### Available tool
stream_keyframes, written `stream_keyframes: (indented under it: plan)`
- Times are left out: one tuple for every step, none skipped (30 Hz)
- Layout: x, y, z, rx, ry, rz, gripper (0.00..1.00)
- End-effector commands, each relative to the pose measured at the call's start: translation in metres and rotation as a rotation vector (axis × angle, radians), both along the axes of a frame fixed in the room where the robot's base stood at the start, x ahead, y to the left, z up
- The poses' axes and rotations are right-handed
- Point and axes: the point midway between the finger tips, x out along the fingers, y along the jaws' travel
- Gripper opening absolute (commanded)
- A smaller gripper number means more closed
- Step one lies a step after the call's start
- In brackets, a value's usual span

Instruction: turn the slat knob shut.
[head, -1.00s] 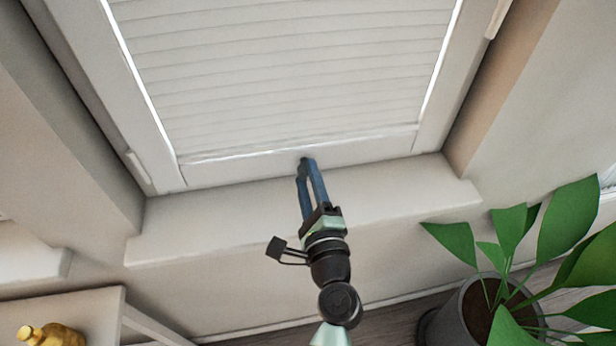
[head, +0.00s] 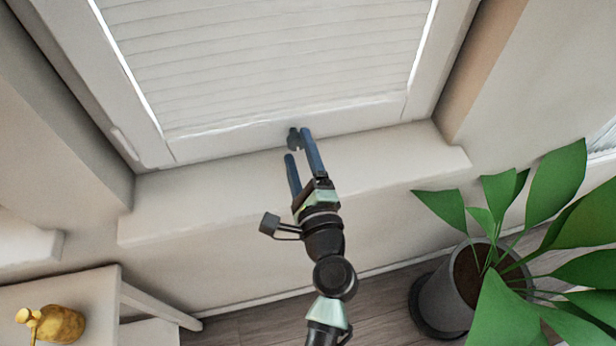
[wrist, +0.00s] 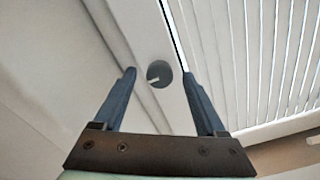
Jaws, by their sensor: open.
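The slat knob (head: 293,138) is small, round and dark grey, on the lower frame of the window blind (head: 270,60). In the wrist view the knob (wrist: 159,80) faces me, with a pale pointer mark slanting to the left. My gripper (head: 298,144) is open, its blue fingers spread wide. In the head view the right fingertip overlaps the knob's edge, and the left one ends just below it. In the wrist view the knob shows in the gap between the fingertips, nothing gripped; contact cannot be told. Thin bright lines show between the slats (wrist: 245,65).
A white sill (head: 400,160) runs under the window, below my gripper. A potted plant (head: 455,290) with broad leaves stands at the lower right. The sill is clear.

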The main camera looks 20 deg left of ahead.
Motion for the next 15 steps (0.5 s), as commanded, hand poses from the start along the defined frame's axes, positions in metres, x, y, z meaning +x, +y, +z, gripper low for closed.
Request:
stream_keyframes:
  plan:
    - [-0.007, -0.005, -0.002, 0.0, 0.002, -0.001, 0.74]
    - [-0.011, -0.008, -0.003, 0.0, 0.002, -0.002, 0.74]
    - [-0.017, -0.012, -0.003, -0.001, 0.003, -0.003, 0.74]
    - [-0.023, -0.016, -0.003, 0.0, 0.003, -0.003, 0.74]
    - [-0.028, -0.02, -0.004, 0.001, 0.003, -0.004, 0.74]
    - [-0.036, -0.024, -0.004, 0.0, 0.003, -0.003, 0.74]
    - [-0.041, -0.029, -0.004, 0.0, 0.004, -0.004, 0.74]
    - [-0.047, -0.032, -0.004, 0.0, 0.003, -0.004, 0.74]
    - [-0.054, -0.037, -0.004, 0.0, 0.003, -0.003, 0.74]
    - [-0.06, -0.041, -0.004, -0.001, 0.004, -0.004, 0.74]
    - [-0.065, -0.044, -0.004, -0.001, 0.003, -0.004, 0.74]
    - [-0.071, -0.049, -0.004, 0.0, 0.004, -0.004, 0.74]
    - [-0.076, -0.051, -0.003, -0.001, 0.003, -0.003, 0.74]
    - [-0.08, -0.054, -0.003, -0.001, 0.004, -0.003, 0.74]
    - [-0.084, -0.057, -0.003, -0.001, 0.002, -0.002, 0.74]
